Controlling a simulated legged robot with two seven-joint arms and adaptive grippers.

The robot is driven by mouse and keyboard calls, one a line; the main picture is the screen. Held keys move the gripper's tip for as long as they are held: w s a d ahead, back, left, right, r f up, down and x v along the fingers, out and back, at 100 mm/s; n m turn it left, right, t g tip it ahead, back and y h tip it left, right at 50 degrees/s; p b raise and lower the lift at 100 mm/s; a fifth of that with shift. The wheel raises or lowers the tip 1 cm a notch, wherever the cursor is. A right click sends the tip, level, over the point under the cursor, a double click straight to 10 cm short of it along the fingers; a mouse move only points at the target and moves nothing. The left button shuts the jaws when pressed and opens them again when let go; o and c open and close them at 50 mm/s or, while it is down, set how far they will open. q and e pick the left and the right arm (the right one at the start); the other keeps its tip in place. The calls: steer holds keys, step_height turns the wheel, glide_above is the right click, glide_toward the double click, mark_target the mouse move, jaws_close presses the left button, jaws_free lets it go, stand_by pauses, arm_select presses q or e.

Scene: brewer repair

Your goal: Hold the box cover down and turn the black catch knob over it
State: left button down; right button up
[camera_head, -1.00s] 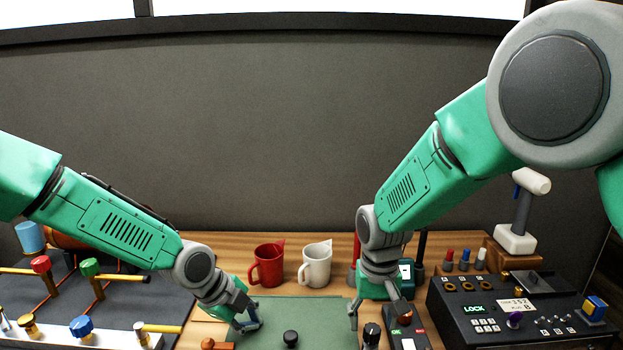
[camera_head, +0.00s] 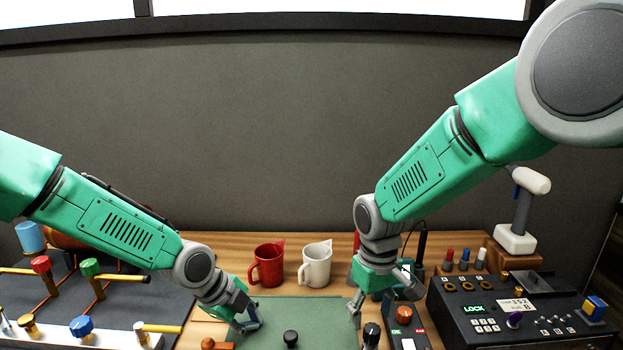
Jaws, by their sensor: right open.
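A flat green panel (camera_head: 325,311) lies at the bottom centre; I cannot tell whether it is the box cover. A black knob (camera_head: 291,338) stands on or just in front of it. A second black knob (camera_head: 371,333) with a pale stem is to its right; I cannot tell which is the catch. My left gripper (camera_head: 250,323) points down at the panel's left edge; its fingertips are too small to tell open from shut. My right gripper (camera_head: 381,302) is open and empty above the panel's right edge, behind the second knob.
A red mug (camera_head: 268,268) and a white mug (camera_head: 316,266) stand behind the panel. A piping board with coloured valves (camera_head: 90,267) is at left. A device with an orange button (camera_head: 404,316) sits near my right gripper.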

mark_target(372, 324)
steer(key=n, duration=0.7)
steer(key=shift+s+a, duration=0.2)
steer(key=shift+f, duration=0.15)
steer(key=shift+f, duration=1.45)
steer(key=c, duration=1.1)
steer(key=m, duration=0.5)
steer(key=shift+w+d+m, duration=0.15)
steer(key=shift+w+m, duration=0.05)
steer(key=shift+m, duration=0.2)
steer(key=m, duration=0.6)
steer(key=shift+w+d, duration=0.1)
steer(key=shift+d, duration=0.15)
steer(key=o, duration=1.1)
steer(key=shift+r, duration=0.1)
